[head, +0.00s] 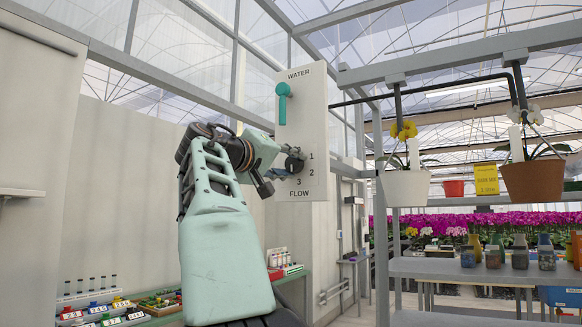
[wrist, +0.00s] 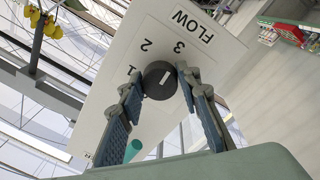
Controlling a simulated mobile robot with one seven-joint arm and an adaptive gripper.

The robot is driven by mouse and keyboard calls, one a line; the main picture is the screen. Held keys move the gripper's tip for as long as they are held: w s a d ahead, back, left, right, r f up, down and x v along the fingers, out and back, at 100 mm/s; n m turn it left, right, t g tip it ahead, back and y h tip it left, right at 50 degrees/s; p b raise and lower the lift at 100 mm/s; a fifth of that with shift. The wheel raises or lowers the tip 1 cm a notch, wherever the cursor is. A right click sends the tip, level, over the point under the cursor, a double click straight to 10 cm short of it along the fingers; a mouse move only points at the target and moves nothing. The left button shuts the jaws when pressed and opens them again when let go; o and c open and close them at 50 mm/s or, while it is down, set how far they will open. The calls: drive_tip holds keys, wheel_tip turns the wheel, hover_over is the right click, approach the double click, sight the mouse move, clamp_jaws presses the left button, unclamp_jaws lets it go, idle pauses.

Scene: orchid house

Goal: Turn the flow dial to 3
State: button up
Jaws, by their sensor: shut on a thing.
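The round dark flow dial (wrist: 158,88) sits on a white panel (wrist: 105,110), with the numbers 1, 2 and 3 around it and the word FLOW beyond. Its short white mark leans up and right in the wrist view, toward the 3 side; I cannot tell whether it lines up exactly. My gripper (wrist: 160,76) is shut on the dial, one finger on each side. In the head view, my gripper (head: 284,164) reaches the dial (head: 295,165) from the left, partly hiding it. The 1, 2 and 3 show there too.
A teal lever (head: 283,103) is on the same panel (head: 313,110), above the dial under WATER. Hanging orchid pots (head: 405,188) and a shelf (head: 450,267) stand to the right. A bench with coloured boxes (head: 95,312) is at lower left.

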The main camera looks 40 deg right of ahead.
drive_tip(key=shift+m, duration=0.3)
drive_tip(key=o, duration=1.2)
drive_tip(key=shift+c, duration=0.2)
drive_tip(key=shift+a, duration=0.15)
drive_tip(key=v, duration=1.1)
drive_tip(key=shift+s+a, duration=0.2)
drive_tip(key=shift+a, duration=0.1)
